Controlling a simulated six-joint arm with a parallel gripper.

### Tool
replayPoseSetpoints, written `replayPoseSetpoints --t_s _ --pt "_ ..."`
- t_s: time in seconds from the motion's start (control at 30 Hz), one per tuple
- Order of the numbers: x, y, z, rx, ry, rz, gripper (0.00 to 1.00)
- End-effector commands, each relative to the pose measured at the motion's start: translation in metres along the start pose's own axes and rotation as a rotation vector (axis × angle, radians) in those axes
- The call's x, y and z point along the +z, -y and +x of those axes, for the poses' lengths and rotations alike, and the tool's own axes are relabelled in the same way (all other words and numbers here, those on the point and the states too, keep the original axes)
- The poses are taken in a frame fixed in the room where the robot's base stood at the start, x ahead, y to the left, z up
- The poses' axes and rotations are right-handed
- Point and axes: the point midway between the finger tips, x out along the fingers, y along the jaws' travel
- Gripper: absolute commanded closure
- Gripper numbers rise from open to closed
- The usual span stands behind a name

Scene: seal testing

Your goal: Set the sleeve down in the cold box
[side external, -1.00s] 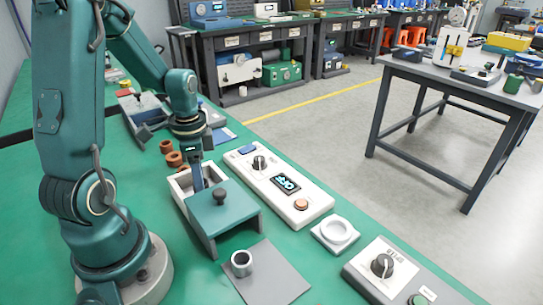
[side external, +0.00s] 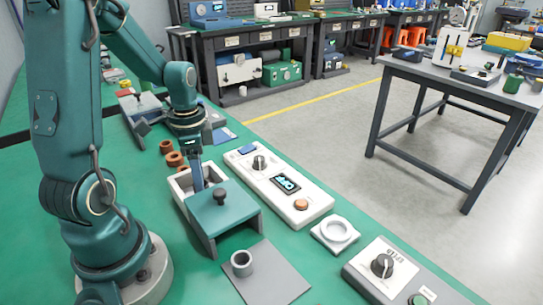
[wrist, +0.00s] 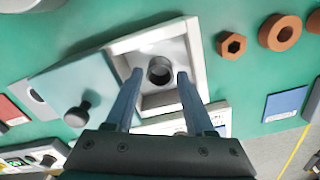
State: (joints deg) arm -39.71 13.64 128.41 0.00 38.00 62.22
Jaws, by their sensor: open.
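The cold box (side external: 177,187) is a small white open-topped box, partly covered by a teal sliding lid (side external: 238,207) with a dark knob. In the wrist view, a short grey hollow cylinder, which I take as the sleeve (wrist: 160,71), stands upright on the floor of the box (wrist: 197,55). My gripper (wrist: 160,76) is open, its two fingers apart on either side of the sleeve with visible gaps. In the side view, my gripper (side external: 198,186) points down over the uncovered end of the box, and the sleeve is hidden there.
Another grey hollow cylinder (side external: 241,263) stands on a flat grey plate (side external: 270,280) in front of the lid. Orange-brown rings (side external: 174,159) lie behind the box.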

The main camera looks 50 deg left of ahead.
Motion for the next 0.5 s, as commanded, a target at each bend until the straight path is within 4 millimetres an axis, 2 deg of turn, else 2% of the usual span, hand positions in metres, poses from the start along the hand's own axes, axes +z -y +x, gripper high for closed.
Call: replayPoseSetpoints --t_s 0.3,0.5 --pt "-0.001 0.002 -0.063 -0.009 -0.005 0.000 0.46" --pt "-0.001 0.001 -0.092 -0.006 -0.003 0.000 0.46"
